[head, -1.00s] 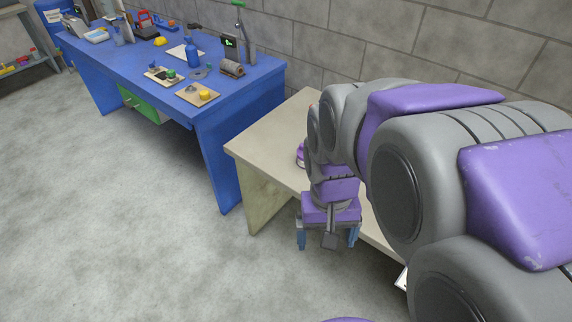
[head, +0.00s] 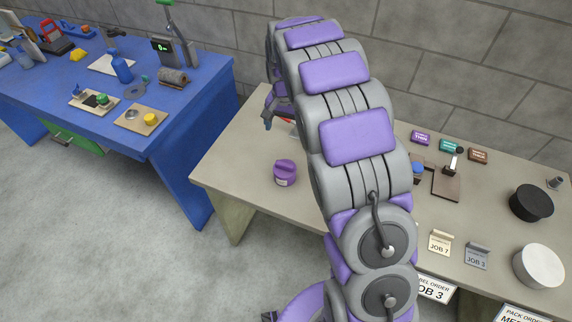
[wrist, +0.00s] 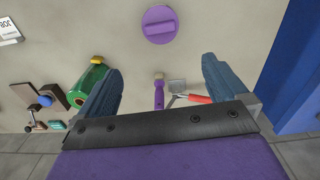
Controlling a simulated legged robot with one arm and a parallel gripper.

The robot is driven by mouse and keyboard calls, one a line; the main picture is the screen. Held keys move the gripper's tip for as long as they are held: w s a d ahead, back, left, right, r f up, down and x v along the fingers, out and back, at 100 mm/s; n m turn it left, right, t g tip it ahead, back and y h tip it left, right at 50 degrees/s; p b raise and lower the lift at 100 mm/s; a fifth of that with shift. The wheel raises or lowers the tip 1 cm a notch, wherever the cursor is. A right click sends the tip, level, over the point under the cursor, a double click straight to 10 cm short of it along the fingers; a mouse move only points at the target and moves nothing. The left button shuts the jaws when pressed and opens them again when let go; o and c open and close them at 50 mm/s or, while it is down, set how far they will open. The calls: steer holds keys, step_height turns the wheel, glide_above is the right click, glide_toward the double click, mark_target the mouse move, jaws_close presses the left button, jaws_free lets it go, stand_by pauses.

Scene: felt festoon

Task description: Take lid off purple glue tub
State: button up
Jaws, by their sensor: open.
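The purple glue tub (head: 285,173) stands upright on the beige table, near its left end in the head view. Its purple lid is on it, with a raised grip bar across the top. In the wrist view the lid (wrist: 159,24) shows from above at the top centre, beyond my fingertips. My gripper (wrist: 161,75) is open and empty. In the head view my gripper (head: 268,120) is only partly seen, above the table's back left part, behind and left of the tub; my arm hides the rest. The gripper and the tub are apart.
A purple-handled brush (wrist: 159,92) and a red-handled tool (wrist: 190,98) lie below my open fingers. The blue bench (head: 190,100) is across a gap. Table around the tub is clear.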

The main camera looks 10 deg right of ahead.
steer(key=a+f, duration=0.1)
steer(key=b, duration=0.3)
glide_above(285, 163)
step_height(285, 163, down, 11)
steer(key=shift+w+r, duration=0.15)
steer(key=shift+a+f, duration=0.25)
steer(key=shift+f, duration=0.5)
step_height(285, 163, down, 4)
steer(key=shift+d+r+b, duration=0.1)
steer(key=shift+d+b, duration=0.05)
steer(key=shift+b, duration=0.5)
steer(key=shift+d+f, duration=0.15)
steer(key=shift+f, duration=0.2)
steer(key=shift+r, duration=0.1)
steer(key=shift+c, duration=0.2)
steer(key=c, duration=1.1)
